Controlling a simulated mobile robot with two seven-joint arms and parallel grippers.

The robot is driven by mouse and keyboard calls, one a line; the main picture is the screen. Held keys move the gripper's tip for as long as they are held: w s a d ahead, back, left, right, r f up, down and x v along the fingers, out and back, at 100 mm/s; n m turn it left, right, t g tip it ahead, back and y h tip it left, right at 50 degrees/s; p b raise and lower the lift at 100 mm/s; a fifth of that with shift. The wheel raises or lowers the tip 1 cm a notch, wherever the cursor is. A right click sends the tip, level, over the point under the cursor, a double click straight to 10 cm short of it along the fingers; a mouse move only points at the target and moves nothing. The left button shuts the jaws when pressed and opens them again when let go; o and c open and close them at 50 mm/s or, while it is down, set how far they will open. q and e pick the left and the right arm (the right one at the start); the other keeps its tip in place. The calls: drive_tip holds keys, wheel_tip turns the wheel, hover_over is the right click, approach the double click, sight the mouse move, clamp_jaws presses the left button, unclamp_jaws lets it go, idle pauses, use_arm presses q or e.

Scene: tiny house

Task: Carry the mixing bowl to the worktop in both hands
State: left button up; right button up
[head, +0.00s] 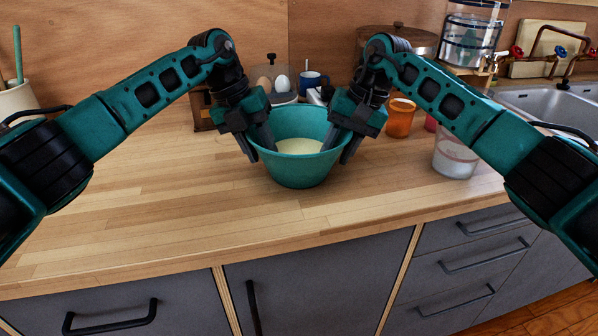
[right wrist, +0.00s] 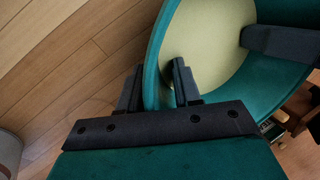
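The teal mixing bowl (head: 300,172) stands upright on the wooden worktop (head: 130,215) and holds a pale cream mixture (head: 298,146). My left gripper (head: 255,147) is at the bowl's left rim, one finger outside the wall and one inside. My right gripper (head: 340,147) straddles the right rim in the same way. In the right wrist view, the bowl's wall (right wrist: 157,58) passes between the parted fingers of my right gripper (right wrist: 158,82), with space beside the inner finger. A dark finger of my left gripper also reaches inside the bowl there. Both grippers look open around the rim.
An orange cup (head: 400,118) and a clear container with white contents (head: 455,158) stand right of the bowl. Behind it are eggs (head: 281,82) and a blue mug (head: 313,82). A sink (head: 550,100) is far right. The worktop's front left is clear.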

drive_tip(key=shift+d+r, duration=0.1)
drive_tip(key=shift+r, duration=0.1)
use_arm(q)
drive_tip(key=v, duration=1.1)
drive_tip(key=shift+r, duration=0.3)
use_arm(e)
drive_tip(key=v, duration=1.1)
drive_tip(key=shift+r, duration=0.3)
use_arm(q)
drive_tip(key=shift+a, duration=0.1)
use_arm(e)
drive_tip(key=shift+s+d, duration=0.1)
